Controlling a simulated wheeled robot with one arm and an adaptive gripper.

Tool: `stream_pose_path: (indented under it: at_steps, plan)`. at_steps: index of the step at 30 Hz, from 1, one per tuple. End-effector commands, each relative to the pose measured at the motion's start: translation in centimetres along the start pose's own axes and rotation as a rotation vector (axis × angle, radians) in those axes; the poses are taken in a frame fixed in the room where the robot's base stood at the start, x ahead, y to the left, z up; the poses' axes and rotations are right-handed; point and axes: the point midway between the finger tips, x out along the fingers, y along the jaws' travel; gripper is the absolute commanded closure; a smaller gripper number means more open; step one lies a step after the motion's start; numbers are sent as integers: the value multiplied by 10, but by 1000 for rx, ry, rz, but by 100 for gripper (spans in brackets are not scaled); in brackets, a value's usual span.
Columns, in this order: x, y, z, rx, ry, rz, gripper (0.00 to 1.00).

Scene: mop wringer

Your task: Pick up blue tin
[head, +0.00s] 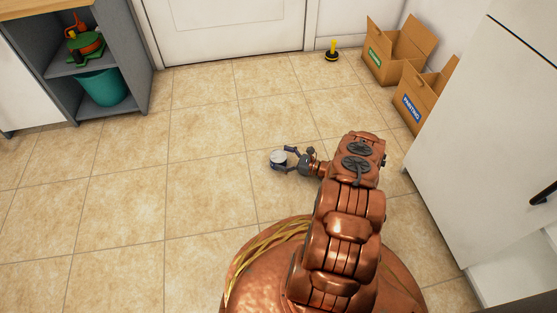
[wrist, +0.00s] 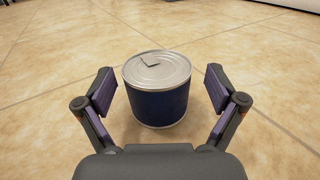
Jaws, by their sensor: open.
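The blue tin (wrist: 158,100) stands upright on the tiled floor, with a silver lid and pull tab on top. In the head view its pale lid (head: 279,158) shows near the middle of the floor. My gripper (wrist: 160,92) is open, with one finger on each side of the tin. Gaps show between the tin and both fingers, so it is not gripped. In the head view my gripper (head: 287,158) is low over the floor at the tin.
Two cardboard boxes (head: 397,58) (head: 420,100) stand at the back right beside a white cabinet (head: 490,140). A yellow-handled plunger-like object (head: 332,52) stands near the door (head: 230,25). A grey shelf holds a teal bucket (head: 101,88). The floor left of the tin is clear.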

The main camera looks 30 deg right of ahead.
Motion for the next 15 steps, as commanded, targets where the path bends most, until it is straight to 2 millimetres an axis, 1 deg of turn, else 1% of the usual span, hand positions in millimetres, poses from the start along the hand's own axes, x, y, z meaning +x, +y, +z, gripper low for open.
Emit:
stream_pose_path:
  at_steps: [1,4,6,9,15]
  plan:
    - [7,2,7,1,-1,3,6]
    - [21,4,12,2,-3,3,6]
    - [28,4,8,1,-2,2,6]
    - [37,4,7,0,0,2,6]
    - [41,3,7,0,1,1,6]
